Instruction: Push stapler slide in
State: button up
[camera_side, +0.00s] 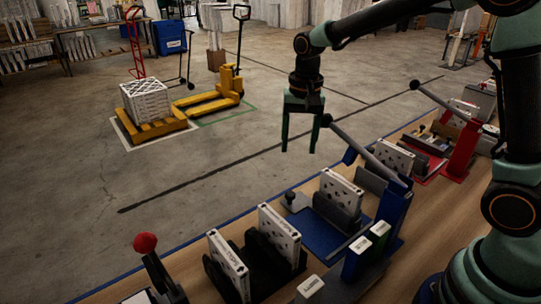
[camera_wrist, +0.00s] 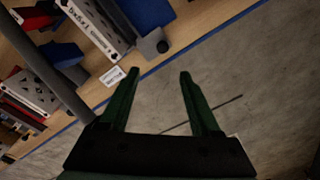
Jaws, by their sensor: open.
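My gripper (camera_side: 299,148) hangs open and empty, fingers pointing down, above and behind the bench's far edge. In the wrist view its two green fingers (camera_wrist: 160,74) are apart with nothing between them. Below it is a blue device, which I take for the stapler, with a blue base plate (camera_side: 318,236) and a long grey lever (camera_side: 366,150). A small grey block with a black knob (camera_side: 293,200), perhaps the slide, sits at its far left end, apart from the gripper. The block also shows in the wrist view (camera_wrist: 152,44). A white boxed filter (camera_side: 341,190) stands upright in the device.
A red device (camera_side: 464,152) with a similar lever stands farther along the bench. Black holders with filters (camera_side: 279,234) and a red-knobbed lever (camera_side: 145,243) are nearer. The bench edge has a blue strip (camera_wrist: 150,72). Beyond is open concrete floor with a yellow pallet truck (camera_side: 215,97).

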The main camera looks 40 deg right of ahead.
aim_at(290, 194)
jog(key=shift+m+g, duration=0.3)
jog(key=shift+m, duration=0.2)
jog(key=f, duration=0.5)
jog(key=w+f, duration=0.1)
jog(key=f, duration=0.8)
jog(key=shift+w+a+f, duration=0.2)
jog(key=shift+a+f, duration=0.05)
jog(key=shift+f, duration=0.15)
grip_shut()
dwell(0.4)
